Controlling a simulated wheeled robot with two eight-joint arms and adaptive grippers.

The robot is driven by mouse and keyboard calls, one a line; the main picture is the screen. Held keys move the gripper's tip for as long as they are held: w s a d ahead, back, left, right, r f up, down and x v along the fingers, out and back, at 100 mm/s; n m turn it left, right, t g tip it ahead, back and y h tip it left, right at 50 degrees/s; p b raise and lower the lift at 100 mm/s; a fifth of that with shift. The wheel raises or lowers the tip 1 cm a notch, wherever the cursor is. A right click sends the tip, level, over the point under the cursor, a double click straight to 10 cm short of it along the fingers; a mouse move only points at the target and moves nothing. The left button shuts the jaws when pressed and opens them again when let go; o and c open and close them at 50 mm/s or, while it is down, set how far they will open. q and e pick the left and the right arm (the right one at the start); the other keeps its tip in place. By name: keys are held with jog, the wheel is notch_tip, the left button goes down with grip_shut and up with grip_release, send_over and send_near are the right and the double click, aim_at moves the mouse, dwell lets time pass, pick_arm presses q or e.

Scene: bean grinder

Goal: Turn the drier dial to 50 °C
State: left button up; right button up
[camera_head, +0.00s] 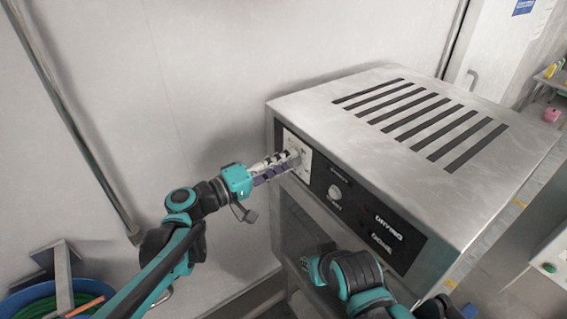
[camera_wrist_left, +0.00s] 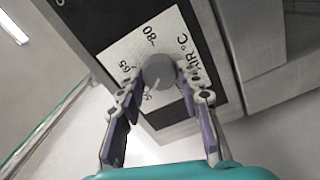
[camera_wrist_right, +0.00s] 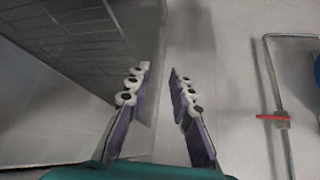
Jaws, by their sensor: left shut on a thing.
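The drier (camera_head: 440,130) is a steel box with a slotted top and a black front panel. Its round grey dial (camera_wrist_left: 159,72) sits on a white scale plate (camera_wrist_left: 122,52) marked 80, 65 and AIR °C in the left wrist view. A light pointer line on the dial points toward the lower-left marking, which is partly hidden. My left gripper (camera_head: 286,162) is shut on the dial, with a finger on each side; it also shows in the left wrist view (camera_wrist_left: 158,85). My right gripper (camera_wrist_right: 160,78) is open and empty in the right wrist view.
My right arm is below the panel. A blue bin (camera_head: 62,290) with a green hose stands at lower left. The wall is behind.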

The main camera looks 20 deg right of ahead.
pick_arm(q)
jog(key=shift+f, duration=0.1)
dwell(0.4)
jog(key=o, duration=1.2)
jog(key=shift+s, duration=0.1)
jog(key=shift+c, duration=0.2)
jog(key=v, duration=1.2)
